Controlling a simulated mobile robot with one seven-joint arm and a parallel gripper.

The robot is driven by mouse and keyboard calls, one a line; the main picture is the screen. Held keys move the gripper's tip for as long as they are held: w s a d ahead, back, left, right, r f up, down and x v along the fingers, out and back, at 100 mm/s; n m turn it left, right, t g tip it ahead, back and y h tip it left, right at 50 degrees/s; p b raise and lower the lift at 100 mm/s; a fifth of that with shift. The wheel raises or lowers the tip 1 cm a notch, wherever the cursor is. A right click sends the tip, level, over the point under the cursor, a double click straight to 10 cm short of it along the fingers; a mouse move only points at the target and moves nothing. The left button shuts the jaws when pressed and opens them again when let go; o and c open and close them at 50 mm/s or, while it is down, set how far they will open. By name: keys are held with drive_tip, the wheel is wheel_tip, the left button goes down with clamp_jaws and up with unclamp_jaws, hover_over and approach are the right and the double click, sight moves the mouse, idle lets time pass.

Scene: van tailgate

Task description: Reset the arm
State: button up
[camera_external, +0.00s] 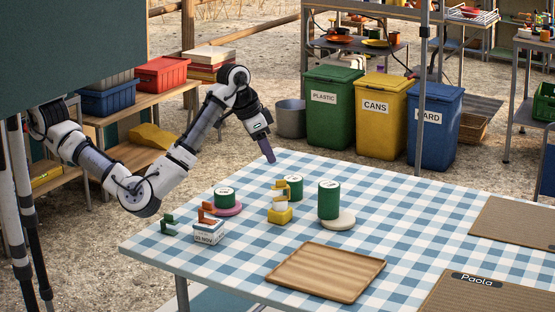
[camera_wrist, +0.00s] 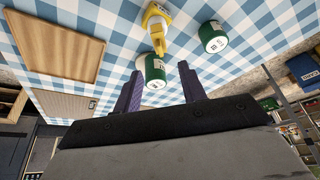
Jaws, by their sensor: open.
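My gripper (camera_external: 267,150) hangs at the end of my bent arm (camera_external: 160,165), fingers pointing down, near the far edge of the checked table (camera_external: 400,215). In the wrist view my gripper (camera_wrist: 160,83) has its two purple fingers spread apart with nothing held. A green can (camera_wrist: 154,73) shows between and beyond the fingertips, apart from them. The yellow object also shows in the wrist view (camera_wrist: 157,24).
Bins (camera_external: 380,115) stand behind.

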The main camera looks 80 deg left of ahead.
drive_tip(key=shift+s+r, duration=0.15)
drive_tip(key=shift+r, duration=0.1)
drive_tip(key=shift+a, duration=0.1)
